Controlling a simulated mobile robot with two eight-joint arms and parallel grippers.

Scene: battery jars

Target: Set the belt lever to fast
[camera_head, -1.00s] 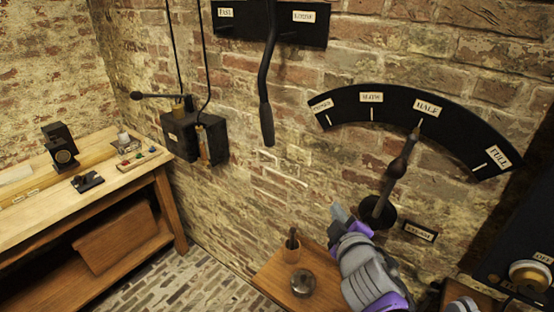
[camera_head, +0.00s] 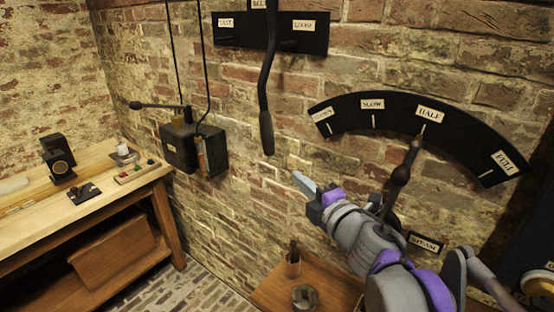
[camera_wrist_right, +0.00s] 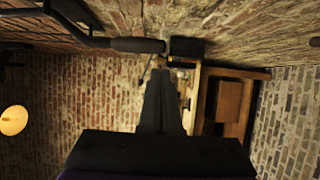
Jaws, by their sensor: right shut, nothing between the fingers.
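The belt lever (camera_head: 266,85) is a dark bent bar hanging down the brick wall, with a thick grip (camera_head: 267,133) at its lower end. It hangs between the FAST label (camera_head: 226,22) at left and a label at right (camera_head: 303,25) that seems to read LOOSE, on a black plate (camera_head: 258,33). The lever's top is cut off. My right gripper (camera_head: 301,183) is shut and empty, below and to the right of the grip, apart from it. In the right wrist view, the grip (camera_wrist_right: 138,45) lies beyond the fingers (camera_wrist_right: 160,100). My left gripper is out of view.
A steam lever (camera_head: 401,177) on a black arc scale (camera_head: 355,115) points near HALF, close to my right arm. A dark switch box (camera_head: 195,147) is on the wall at left. A workbench (camera_head: 95,190) stands left; a small wooden table (camera_head: 270,290) is below.

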